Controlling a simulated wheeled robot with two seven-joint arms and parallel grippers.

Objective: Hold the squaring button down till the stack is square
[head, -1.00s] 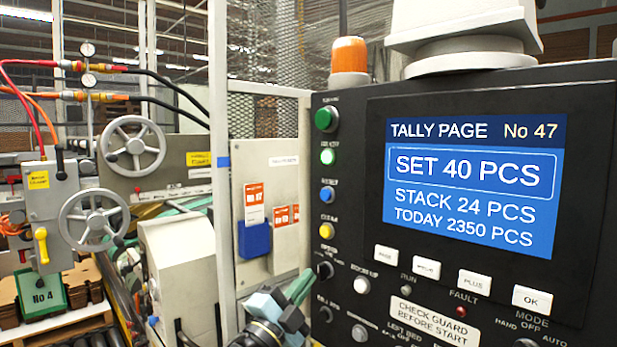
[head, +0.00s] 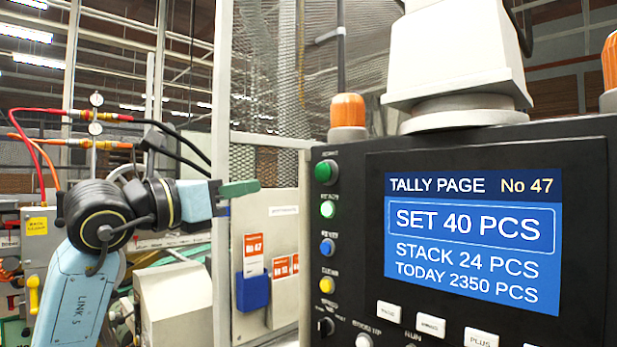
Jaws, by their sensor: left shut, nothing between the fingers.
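The black control panel (head: 345,155) fills the right side. I cannot tell which is the squaring button. The screen (head: 473,240) reads SET 40 PCS, STACK 24 PCS. My left gripper (head: 250,188) is shut and empty, raised left of the panel, touching nothing. The stack is not clearly visible. My right gripper is out of view.
An orange beacon (head: 348,111) tops the panel beside a pale machine housing (head: 447,55). Behind my left gripper are a mesh guard with a pale post (head: 221,130) and a board with a blue holder (head: 252,291).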

